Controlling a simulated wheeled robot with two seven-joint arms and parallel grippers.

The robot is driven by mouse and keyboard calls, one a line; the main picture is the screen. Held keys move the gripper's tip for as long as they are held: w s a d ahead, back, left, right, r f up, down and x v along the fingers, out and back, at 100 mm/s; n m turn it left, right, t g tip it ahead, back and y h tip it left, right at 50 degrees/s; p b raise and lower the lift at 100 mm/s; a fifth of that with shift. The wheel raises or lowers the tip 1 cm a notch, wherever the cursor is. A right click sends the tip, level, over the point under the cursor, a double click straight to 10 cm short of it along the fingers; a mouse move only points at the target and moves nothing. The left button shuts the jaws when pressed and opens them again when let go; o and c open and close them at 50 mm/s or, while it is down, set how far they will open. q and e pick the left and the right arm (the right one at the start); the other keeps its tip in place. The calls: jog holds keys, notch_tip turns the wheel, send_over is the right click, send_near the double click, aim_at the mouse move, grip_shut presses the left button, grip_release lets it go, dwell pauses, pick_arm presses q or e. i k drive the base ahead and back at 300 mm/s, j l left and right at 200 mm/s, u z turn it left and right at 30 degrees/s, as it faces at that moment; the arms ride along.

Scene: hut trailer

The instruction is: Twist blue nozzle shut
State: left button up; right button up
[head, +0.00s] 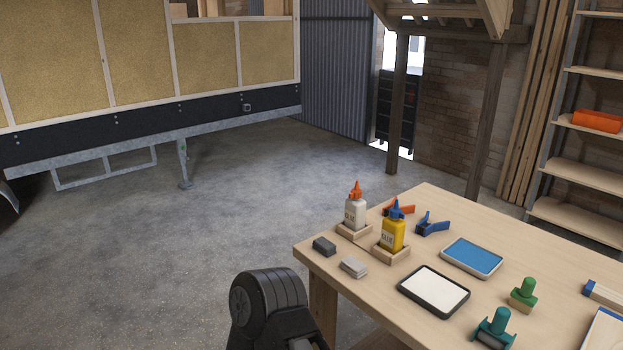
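A yellow glue bottle (393,236) with a blue nozzle (396,209) stands upright in a small wooden holder (391,255) near the table's left corner. Whether the nozzle is open or shut is too small to tell. Beside it, to the left and slightly behind, a white glue bottle (354,213) with an orange nozzle (356,188) stands in a similar holder (352,232). Neither of my grippers shows. Only a black link of my own arm is at the bottom, left of the table and apart from the bottles.
The wooden table (335,280) also bears a dark block (324,246), a grey block (353,266), blue (432,226) and orange clamps, a white pad (434,290), a blue pad (471,257) and green stamps (524,294). Concrete floor (220,220) is clear leftward; a shelf (575,180) stands right.

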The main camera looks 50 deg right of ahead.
aim_at(395, 212)
jog(key=i, duration=2.25)
jog(key=i+z, duration=0.2)
jog(key=z, duration=4.3)
